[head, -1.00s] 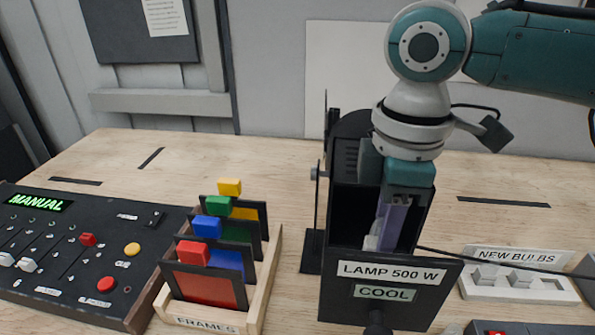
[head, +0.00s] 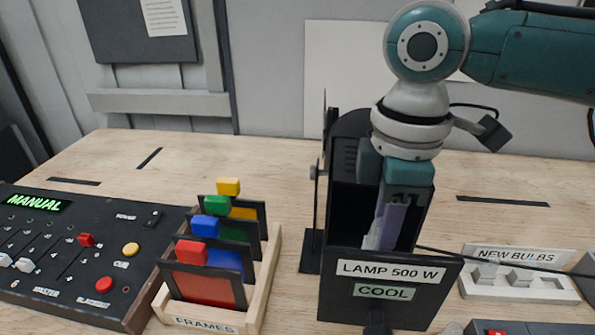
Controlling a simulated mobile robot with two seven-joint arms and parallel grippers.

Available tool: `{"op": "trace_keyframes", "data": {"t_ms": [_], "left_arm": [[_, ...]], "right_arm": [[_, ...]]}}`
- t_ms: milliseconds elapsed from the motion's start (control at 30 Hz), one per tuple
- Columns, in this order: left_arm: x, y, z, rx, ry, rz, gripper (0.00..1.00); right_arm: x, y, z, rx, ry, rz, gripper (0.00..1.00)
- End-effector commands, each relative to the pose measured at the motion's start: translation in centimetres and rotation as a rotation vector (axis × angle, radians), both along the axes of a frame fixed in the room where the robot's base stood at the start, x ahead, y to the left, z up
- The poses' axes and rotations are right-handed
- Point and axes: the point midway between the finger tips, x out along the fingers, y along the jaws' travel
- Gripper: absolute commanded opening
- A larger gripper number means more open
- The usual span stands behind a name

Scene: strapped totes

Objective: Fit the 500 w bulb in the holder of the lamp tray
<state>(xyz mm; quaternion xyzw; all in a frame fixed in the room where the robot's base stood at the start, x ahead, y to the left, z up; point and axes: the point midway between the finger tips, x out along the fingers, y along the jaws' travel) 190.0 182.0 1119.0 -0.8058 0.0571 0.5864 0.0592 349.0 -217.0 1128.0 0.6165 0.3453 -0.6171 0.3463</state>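The lamp tray (head: 390,291) is a black drawer front labelled "LAMP 500 W" and "COOL", at the front of a black lamp housing (head: 352,135). My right gripper (head: 388,228) points down into the open space behind the tray front. Its fingers are around a pale, whitish piece low in that space, which may be the bulb. The holder is hidden behind the tray front, and the finger gap is too dark and small to judge. My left gripper is out of the head view.
A "FRAMES" rack (head: 258,285) with coloured frames stands left of the lamp. A control desk (head: 75,255) reading "MANUAL" is at far left. A dark cable runs right from the lamp.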

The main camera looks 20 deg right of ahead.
Motion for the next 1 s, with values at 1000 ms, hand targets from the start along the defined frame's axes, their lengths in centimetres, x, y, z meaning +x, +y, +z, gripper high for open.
{"op": "trace_keyframes", "data": {"t_ms": [1000], "left_arm": [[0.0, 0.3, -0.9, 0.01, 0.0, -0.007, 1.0]], "right_arm": [[0.0, 0.0, -1.9, 0.001, 0.001, 0.0, 0.0]]}}
